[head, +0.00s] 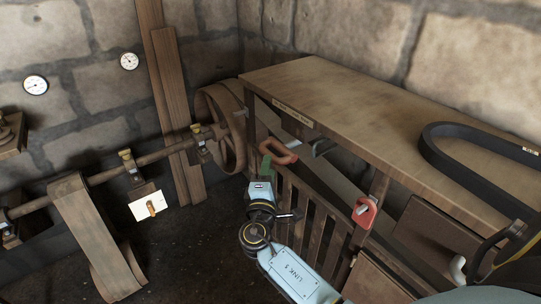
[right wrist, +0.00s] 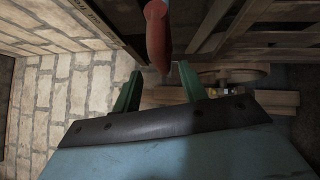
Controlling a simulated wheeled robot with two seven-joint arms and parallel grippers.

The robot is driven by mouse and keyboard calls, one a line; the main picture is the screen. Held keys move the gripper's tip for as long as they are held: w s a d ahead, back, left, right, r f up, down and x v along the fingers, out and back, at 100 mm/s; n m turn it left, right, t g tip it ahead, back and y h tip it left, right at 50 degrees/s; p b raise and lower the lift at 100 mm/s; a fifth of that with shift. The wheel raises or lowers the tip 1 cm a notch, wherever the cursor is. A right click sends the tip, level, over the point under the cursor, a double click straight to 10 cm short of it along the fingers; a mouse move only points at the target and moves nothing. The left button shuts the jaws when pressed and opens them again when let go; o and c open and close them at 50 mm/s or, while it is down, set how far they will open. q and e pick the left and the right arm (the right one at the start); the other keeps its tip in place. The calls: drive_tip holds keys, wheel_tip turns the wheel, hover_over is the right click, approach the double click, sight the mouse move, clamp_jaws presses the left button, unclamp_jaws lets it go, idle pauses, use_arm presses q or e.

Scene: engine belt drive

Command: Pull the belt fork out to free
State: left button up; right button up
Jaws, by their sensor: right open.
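An orange-red loop handle (head: 278,152), which I take to be the belt fork's grip, stands out at the front of the wooden bench's far left end. It also shows in the right wrist view (right wrist: 157,35), ahead of the fingers and roughly between their lines. My right gripper (head: 266,165) is just below and left of this handle, its green fingers (right wrist: 158,90) apart with nothing held. I cannot tell whether a finger touches the handle. The rest of the fork is hard to make out. My left gripper is not in view.
A second red handle (head: 365,212) hangs on the bench front, to the right. A black belt (head: 465,165) lies on the bench top (head: 340,85). A shaft (head: 105,175) with a brown flat belt (head: 90,225) and a pulley wheel (head: 210,100) stands left.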

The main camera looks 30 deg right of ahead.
drive_tip(key=shift+x, duration=2.75)
clamp_jaws()
